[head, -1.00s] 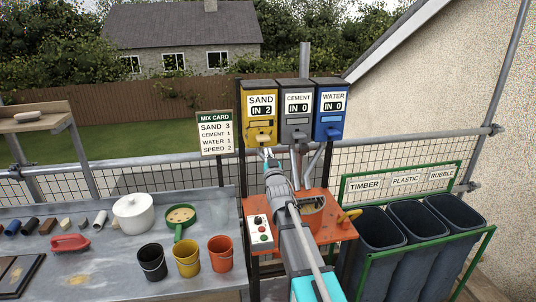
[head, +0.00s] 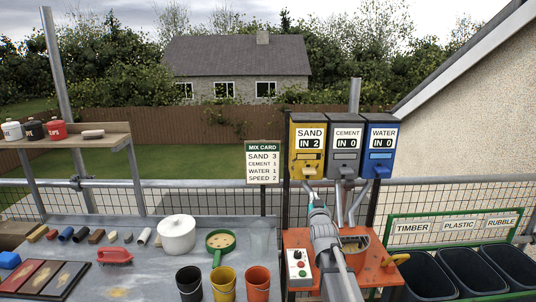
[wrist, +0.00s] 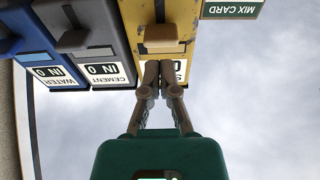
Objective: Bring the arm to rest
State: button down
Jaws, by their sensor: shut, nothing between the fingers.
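My gripper (head: 313,194) is raised in front of the yellow sand dispenser (head: 307,150), just below its front lever. In the wrist view, my gripper (wrist: 149,85) has its fingertips together and nothing between them, close to the yellow dispenser (wrist: 165,22); I cannot tell if they touch it. The grey cement dispenser (head: 345,150) and blue water dispenser (head: 381,150) stand beside it. The sand label reads IN 2; cement and water read IN 0. The orange mixer stand (head: 378,271) is below, partly hidden by my arm.
A mix card (head: 263,162) stands left of the dispensers. Dark waste bins (head: 470,270) stand at the right. A shelf (head: 66,141) is at the left.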

jog(key=s+f+g, duration=1.1)
jog(key=s+f, duration=0.3)
jog(key=f, duration=0.2)
jog(key=s+f+g, duration=0.2)
jog(key=s+g, duration=0.2)
jog(key=s, duration=0.6)
jog(key=s+a+f+g, duration=0.1)
jog(key=s+f+g, duration=0.2)
jog(key=s, duration=0.7)
jog(key=shift+a+f+g, duration=0.15)
jog(key=shift+a+g, duration=0.15)
jog(key=shift+g, duration=0.5)
